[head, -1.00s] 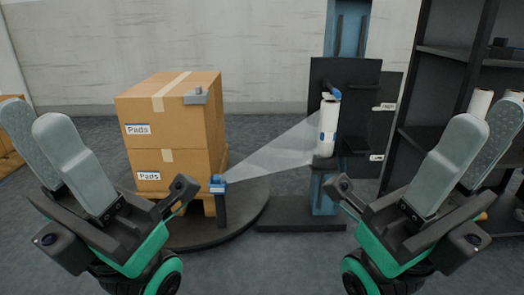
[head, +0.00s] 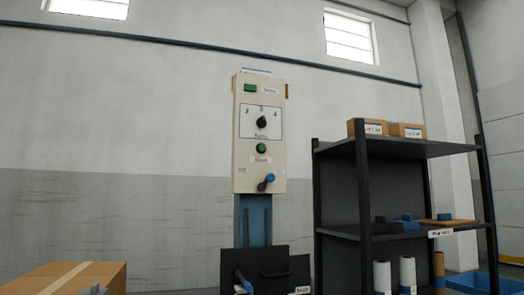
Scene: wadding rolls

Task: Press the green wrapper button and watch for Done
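The wrapper's cream control panel (head: 274,100) stands upright on a blue column (head: 256,213) near the middle of the head view. A round green button (head: 261,148) sits below a black rotary knob (head: 262,122), whose dial is marked 2, 3, 4. A green rectangle (head: 250,88) sits at the panel's top left, beside a small label I cannot read surely. A blue-tipped lever (head: 269,178) is near the panel's bottom.
A dark shelf (head: 420,150) at the right holds small cartons (head: 406,130), white rolls (head: 407,272) and a blue bin (head: 470,283). A cardboard box (head: 65,278) shows at the bottom left. The wrapper's black plate (head: 268,262) is below the panel.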

